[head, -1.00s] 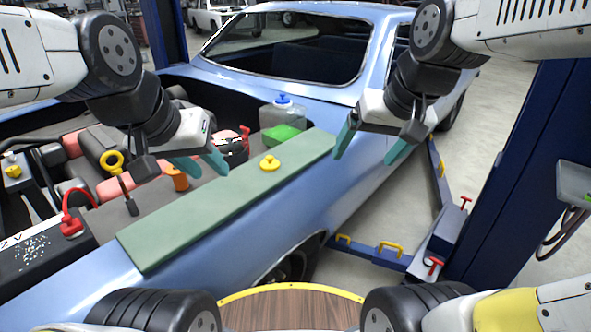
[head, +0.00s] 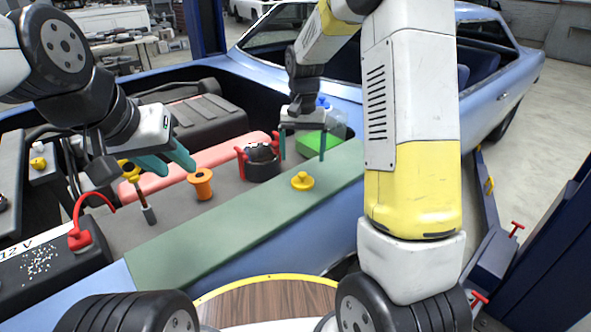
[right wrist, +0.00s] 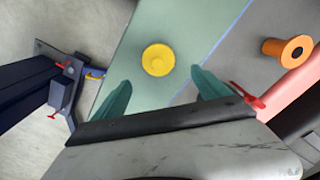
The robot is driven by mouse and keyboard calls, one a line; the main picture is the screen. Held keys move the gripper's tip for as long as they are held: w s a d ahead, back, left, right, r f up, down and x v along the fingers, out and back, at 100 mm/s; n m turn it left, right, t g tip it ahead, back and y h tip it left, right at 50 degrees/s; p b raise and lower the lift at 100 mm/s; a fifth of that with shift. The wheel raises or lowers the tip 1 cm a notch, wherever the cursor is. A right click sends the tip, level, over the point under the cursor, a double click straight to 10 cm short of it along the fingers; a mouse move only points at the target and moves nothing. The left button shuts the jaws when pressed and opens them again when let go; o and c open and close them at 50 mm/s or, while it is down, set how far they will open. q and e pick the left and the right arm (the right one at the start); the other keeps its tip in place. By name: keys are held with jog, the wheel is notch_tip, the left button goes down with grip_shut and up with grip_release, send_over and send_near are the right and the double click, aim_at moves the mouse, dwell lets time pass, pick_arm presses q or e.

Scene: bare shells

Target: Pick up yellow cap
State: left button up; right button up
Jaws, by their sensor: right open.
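The yellow cap (head: 302,181) is a round disc with a small knob. It lies on the green mat (head: 200,228) along the blue car's fender. My right gripper (head: 303,158) is open and empty, with teal fingers pointing down behind the cap in the head view. In the right wrist view the cap (right wrist: 157,60) lies ahead of and between the open fingers (right wrist: 160,92), apart from them. My left gripper (head: 168,163) hangs over the engine bay at the left, its teal fingers apart with nothing seen between them.
An orange spool (head: 201,184), a black cap with red handles (head: 261,162) and a bottle with a green block (head: 318,144) stand near the mat. A battery (head: 50,262) with a red clamp sits at left. The mat around the cap is clear.

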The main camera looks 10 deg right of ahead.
aim_at(302, 174)
jog(key=f, duration=0.7)
jog(key=shift+s+f, duration=0.3)
jog(key=shift+s, duration=0.1)
jog(key=c, duration=1.4)
jog(key=shift+c, duration=0.2)
jog(key=shift+r, duration=0.15)
